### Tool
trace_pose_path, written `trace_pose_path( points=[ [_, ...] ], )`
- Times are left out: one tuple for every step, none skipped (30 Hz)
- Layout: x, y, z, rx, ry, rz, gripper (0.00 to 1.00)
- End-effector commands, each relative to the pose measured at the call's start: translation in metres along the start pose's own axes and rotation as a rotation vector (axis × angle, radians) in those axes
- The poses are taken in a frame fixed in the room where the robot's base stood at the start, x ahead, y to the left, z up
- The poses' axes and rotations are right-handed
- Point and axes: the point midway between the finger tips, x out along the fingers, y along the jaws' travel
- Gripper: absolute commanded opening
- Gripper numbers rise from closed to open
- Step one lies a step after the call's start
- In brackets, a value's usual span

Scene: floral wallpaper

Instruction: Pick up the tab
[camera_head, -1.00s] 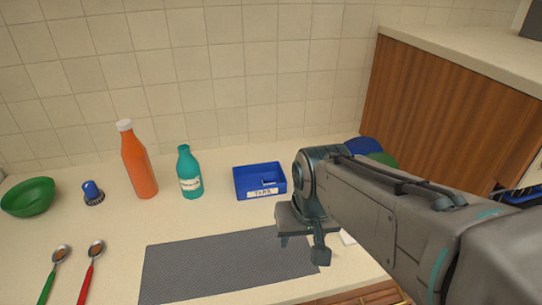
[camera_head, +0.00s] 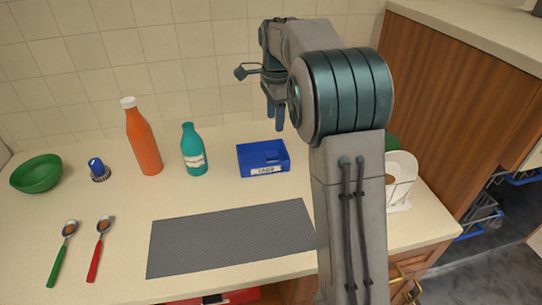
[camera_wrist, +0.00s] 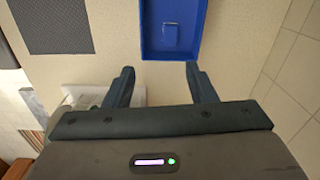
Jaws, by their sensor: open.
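A blue bin (camera_head: 250,171) with a white label stands on the counter, and its wall also shows in the wrist view (camera_wrist: 147,45). A small tab (camera_wrist: 171,35), blue like the bin, lies on the bin floor in the wrist view. In the head view, a small piece (camera_head: 272,156) shows inside the bin but is hard to make out. My gripper (camera_head: 275,118) is open and empty, raised above and behind the bin in the head view. In the wrist view, its fingertips (camera_wrist: 160,70) are apart, just below the bin's near edge in the picture.
A teal bottle (camera_head: 193,152) and an orange bottle (camera_head: 144,145) stand left of the bin. A grey mat (camera_head: 230,235) lies in front. A white rack (camera_head: 400,178) stands at the right. A green bowl (camera_head: 36,174) and two spoons lie farther left.

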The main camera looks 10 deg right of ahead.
Motion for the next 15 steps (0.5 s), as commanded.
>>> trace_pose_path(
  points=[
    [0.003, -0.008, 0.000, 0.033, 0.002, 0.006, 0.51],
    [0.004, -0.011, 0.000, 0.053, 0.002, 0.011, 0.51],
    [0.005, -0.015, -0.001, 0.073, 0.003, 0.013, 0.51],
    [0.006, -0.017, -0.001, 0.087, 0.004, 0.015, 0.51],
    [0.007, -0.019, -0.001, 0.096, 0.005, 0.016, 0.51],
    [0.009, -0.020, -0.001, 0.108, 0.005, 0.018, 0.51],
    [0.011, -0.021, -0.001, 0.113, 0.005, 0.019, 0.51],
    [0.014, -0.021, -0.001, 0.116, 0.005, 0.020, 0.51],
    [0.019, -0.021, -0.001, 0.119, 0.005, 0.022, 0.51],
    [0.024, -0.021, -0.001, 0.120, 0.005, 0.023, 0.51],
    [0.030, -0.021, -0.001, 0.120, 0.005, 0.023, 0.51],
    [0.038, -0.020, -0.001, 0.120, 0.005, 0.024, 0.51],
    [0.045, -0.020, -0.001, 0.120, 0.005, 0.024, 0.51],
    [0.051, -0.020, -0.001, 0.119, 0.005, 0.024, 0.51],
    [0.059, -0.020, -0.001, 0.119, 0.005, 0.024, 0.51]
  ],
)
